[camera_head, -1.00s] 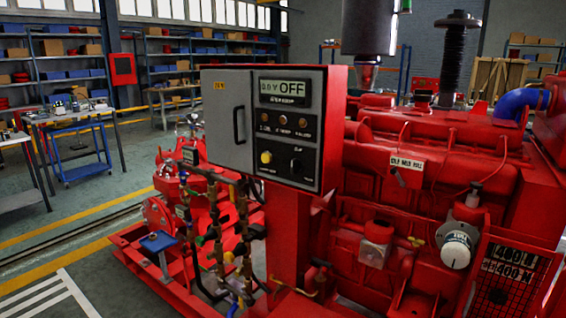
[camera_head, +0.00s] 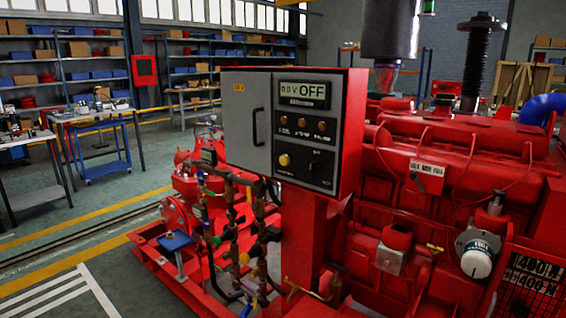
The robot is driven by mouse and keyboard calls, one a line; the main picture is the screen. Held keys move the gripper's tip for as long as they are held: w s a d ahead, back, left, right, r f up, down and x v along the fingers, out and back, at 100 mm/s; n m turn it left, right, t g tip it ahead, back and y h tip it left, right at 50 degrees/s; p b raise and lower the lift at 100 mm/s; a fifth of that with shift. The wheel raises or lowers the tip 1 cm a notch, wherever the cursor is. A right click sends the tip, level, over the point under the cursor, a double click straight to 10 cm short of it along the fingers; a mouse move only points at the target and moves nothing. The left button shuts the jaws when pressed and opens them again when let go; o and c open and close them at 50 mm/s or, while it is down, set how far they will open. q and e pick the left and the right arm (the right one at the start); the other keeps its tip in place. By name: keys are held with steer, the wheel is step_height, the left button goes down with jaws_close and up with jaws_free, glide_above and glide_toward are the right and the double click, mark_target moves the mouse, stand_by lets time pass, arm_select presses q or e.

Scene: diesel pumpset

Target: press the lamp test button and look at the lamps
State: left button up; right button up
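The control panel box (camera_head: 245,150), grey-fronted with red sides, stands on a red post in the middle of the head view. Its black panel holds a display (camera_head: 304,88) reading "0.0 V" and "OFF". Below the display is a row of 3 small lamps (camera_head: 301,123), dull amber and not visibly bright. Under them sit a yellow button (camera_head: 284,160) at the left and a dark switch (camera_head: 314,167) at the right. The small labels are too blurred to read, so I cannot tell which control is the lamp test button. Neither of my grippers shows.
The red diesel engine (camera_head: 440,160) fills the right side. Pipes and valves (camera_head: 240,225) stand left of the post on a red base frame. A work table (camera_head: 95,115) and shelves are at the back left. Grey floor (camera_head: 110,240) with yellow lines is free at the left.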

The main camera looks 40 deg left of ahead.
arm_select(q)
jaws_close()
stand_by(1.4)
